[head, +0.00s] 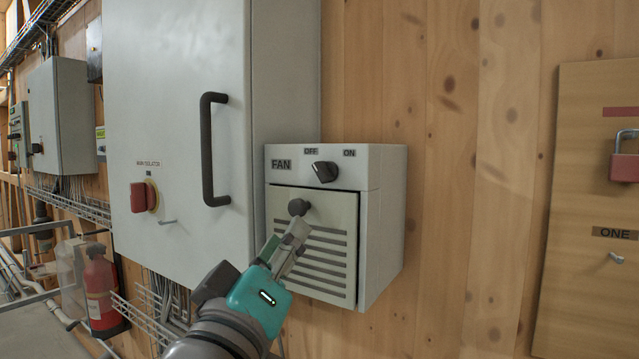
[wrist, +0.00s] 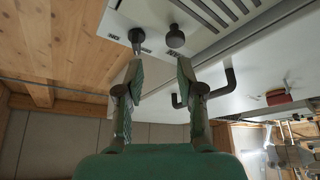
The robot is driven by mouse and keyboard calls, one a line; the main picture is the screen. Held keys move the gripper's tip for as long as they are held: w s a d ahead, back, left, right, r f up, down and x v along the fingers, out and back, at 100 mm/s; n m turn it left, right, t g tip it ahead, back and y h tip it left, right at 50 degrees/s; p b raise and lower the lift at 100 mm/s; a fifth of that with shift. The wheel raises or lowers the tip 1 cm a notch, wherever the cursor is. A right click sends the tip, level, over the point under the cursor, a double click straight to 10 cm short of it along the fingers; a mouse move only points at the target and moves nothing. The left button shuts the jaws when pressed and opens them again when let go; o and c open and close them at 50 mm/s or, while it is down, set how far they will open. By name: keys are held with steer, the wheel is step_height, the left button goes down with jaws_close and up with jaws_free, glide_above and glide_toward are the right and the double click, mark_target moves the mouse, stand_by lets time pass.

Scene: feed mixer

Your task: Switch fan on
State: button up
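The fan box (head: 385,210) is a pale grey box on the wooden wall, labelled FAN, OFF and ON. Its black rotary switch (head: 325,171) sits at the top of the front, its pointer seemingly turned up-left towards OFF; in the wrist view the switch (wrist: 136,36) is just beyond the left finger. A dark round knob (head: 298,207) is on the slatted door below; it also shows in the wrist view (wrist: 175,37). My gripper (head: 286,237) is in front of the door, below the switch. Its fingers (wrist: 160,67) are apart with nothing between them.
A large grey cabinet (head: 180,90) with a dark bar handle (head: 208,150) and a red isolator switch (head: 141,197) stands directly left. A wooden board (head: 590,150) with a red padlock (head: 624,167) hangs at right. A fire extinguisher (head: 102,292) is lower left. Bare wall lies right of the box.

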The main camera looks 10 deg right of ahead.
mark_target(320, 176)
step_height(320, 176, up, 4)
steer(key=s+m+g+h, duration=0.1)
steer(key=s+m, duration=0.1)
steer(key=shift+n, duration=0.3)
steer(key=x, duration=1.1)
steer(key=shift+d, duration=0.2)
jaws_close()
